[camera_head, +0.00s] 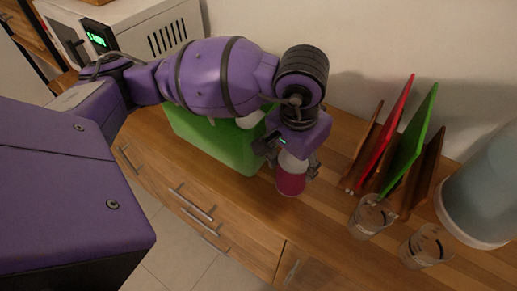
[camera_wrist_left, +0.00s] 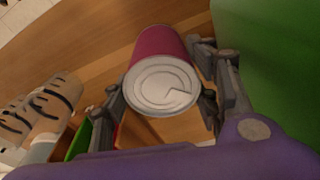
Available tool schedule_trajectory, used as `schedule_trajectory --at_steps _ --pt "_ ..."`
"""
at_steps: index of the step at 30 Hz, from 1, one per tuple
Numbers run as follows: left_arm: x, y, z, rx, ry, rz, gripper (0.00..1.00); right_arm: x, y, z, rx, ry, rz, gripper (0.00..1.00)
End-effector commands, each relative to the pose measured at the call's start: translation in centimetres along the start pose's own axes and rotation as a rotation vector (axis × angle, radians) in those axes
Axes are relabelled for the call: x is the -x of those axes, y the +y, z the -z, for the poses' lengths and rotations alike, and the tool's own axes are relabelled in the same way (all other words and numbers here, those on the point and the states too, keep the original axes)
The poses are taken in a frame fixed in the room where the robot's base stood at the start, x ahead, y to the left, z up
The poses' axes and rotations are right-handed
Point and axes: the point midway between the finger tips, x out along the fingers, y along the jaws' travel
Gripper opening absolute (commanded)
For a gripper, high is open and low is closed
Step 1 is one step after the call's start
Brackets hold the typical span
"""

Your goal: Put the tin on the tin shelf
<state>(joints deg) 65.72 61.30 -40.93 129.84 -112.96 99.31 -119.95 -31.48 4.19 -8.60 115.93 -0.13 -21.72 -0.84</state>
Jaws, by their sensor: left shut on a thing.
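The tin (camera_head: 291,183) is crimson with a pale metal lid. It is upright in the head view, over the wooden counter; I cannot tell whether it touches the wood. My left gripper (camera_head: 289,163) comes down from above and is shut on the tin, with a finger on each side. In the left wrist view the tin's lid (camera_wrist_left: 161,86) faces the camera between the two fingers of the left gripper (camera_wrist_left: 162,98). The tin shelf cannot be made out in either view. My right gripper is not in view.
A green box (camera_head: 222,143) stands left of the tin, partly behind my arm. To the right are a rack with red and green boards (camera_head: 408,135), two glasses (camera_head: 371,217) and a large bluish container (camera_head: 487,190). A white appliance (camera_head: 165,30) stands at the back left.

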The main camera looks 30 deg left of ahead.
Motion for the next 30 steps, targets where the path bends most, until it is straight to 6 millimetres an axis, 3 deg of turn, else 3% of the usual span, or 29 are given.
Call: schedule_trajectory --at_steps 11,12,15,26,30 --pt "-0.3 0.1 0.1 -0.002 0.005 0.000 0.13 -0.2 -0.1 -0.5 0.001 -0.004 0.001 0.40" --pt "-0.3 0.1 0.1 -0.002 0.004 0.000 0.59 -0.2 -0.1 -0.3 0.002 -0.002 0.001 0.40" --pt "-0.2 0.1 0.1 -0.002 0.005 0.000 0.72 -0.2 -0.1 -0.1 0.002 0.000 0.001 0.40" --pt "0.0 0.1 0.2 -0.002 0.006 0.000 0.74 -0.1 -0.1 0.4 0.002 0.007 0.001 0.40" --pt "1.2 0.0 0.3 -0.003 0.009 0.001 0.74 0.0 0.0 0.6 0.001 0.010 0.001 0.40"
